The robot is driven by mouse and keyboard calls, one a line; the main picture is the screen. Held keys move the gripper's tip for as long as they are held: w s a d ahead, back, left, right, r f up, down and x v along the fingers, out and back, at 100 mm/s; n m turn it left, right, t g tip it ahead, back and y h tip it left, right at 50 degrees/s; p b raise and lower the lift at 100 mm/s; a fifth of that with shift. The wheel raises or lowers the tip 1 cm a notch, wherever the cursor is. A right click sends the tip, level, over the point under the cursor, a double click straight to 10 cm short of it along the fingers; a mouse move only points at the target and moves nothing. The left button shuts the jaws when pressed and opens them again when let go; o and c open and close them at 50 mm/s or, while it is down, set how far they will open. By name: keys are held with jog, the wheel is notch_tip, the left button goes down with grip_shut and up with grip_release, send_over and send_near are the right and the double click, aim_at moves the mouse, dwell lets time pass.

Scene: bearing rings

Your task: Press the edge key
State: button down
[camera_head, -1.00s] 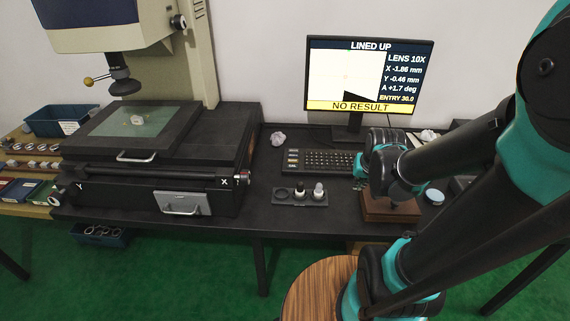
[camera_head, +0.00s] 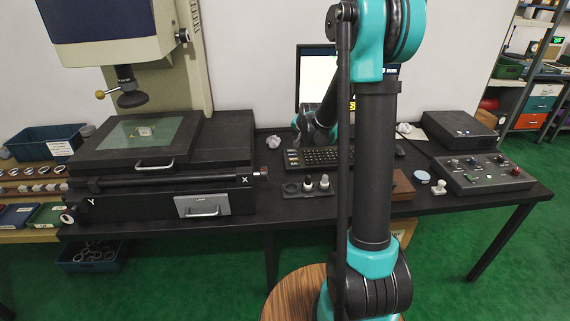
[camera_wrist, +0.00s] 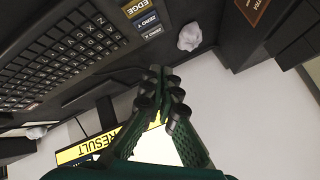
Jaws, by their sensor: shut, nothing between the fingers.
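In the wrist view the tips lie below the key column, apart from the edge key. In the head view my arm partly hides the keyboard and the gripper's fingers.
The monitor (camera_head: 313,80) stands behind the keyboard, partly behind my arm. Crumpled paper (camera_wrist: 190,37) lies near the key column. The measuring stage (camera_head: 160,150) is at left, a control box (camera_head: 480,172) at right.

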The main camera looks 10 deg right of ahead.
aim_at(294, 159)
jog(key=shift+w+a+f, duration=0.1)
jog(key=shift+w+a, duration=0.4)
jog(key=shift+f, duration=0.1)
jog(key=shift+f, duration=4.3)
jog(key=shift+f, duration=0.15)
jog(key=shift+f, duration=0.3)
jog(key=shift+f, duration=0.3)
jog(key=shift+r, duration=0.75)
